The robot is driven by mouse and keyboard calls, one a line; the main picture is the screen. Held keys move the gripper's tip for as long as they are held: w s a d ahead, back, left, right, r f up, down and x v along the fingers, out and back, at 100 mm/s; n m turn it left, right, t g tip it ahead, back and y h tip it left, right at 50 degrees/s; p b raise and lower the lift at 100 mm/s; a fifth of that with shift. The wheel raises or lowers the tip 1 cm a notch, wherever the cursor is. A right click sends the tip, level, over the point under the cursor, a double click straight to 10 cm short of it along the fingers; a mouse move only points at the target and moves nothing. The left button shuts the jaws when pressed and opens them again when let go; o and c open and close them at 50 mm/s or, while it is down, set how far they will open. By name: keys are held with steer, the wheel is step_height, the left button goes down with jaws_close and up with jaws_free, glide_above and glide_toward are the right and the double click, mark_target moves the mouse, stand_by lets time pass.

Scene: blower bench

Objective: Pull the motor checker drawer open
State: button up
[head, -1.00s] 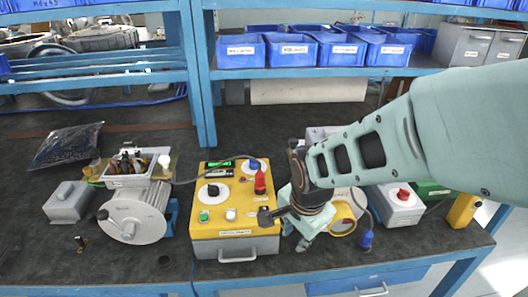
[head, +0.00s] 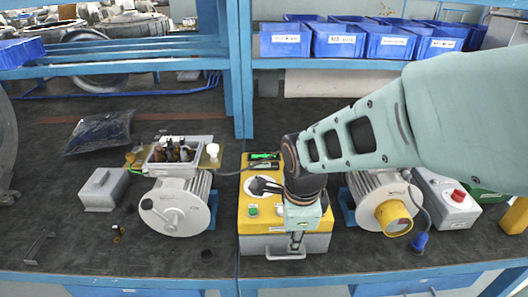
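The motor checker (head: 246,226) is a box with a yellow top and a grey drawer front (head: 257,246) on the bench, in the middle of the head view. Its drawer looks shut. The drawer's bar handle (head: 275,257) sticks out at the lower front. My gripper (head: 296,243) points down over the checker's front right part, with its tips close to the right part of the handle. I cannot tell whether it touches the handle or how far its fingers are apart. My gripper and wrist hide much of the checker's right side.
A grey motor with an open terminal box (head: 178,206) stands left of the checker. Another motor with a yellow end (head: 393,216) stands close on its right, beside a grey box with a red button (head: 452,207). Blue bins (head: 337,40) line the shelf behind.

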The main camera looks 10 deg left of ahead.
mark_target(288, 256)
steer(key=f, duration=0.3)
steer(key=w+f+b, duration=0.1)
steer(key=f, duration=0.6)
steer(key=shift+w+a+b, duration=0.25)
steer(key=shift+w+b, duration=0.15)
steer(key=shift+c, duration=0.2)
jaws_close()
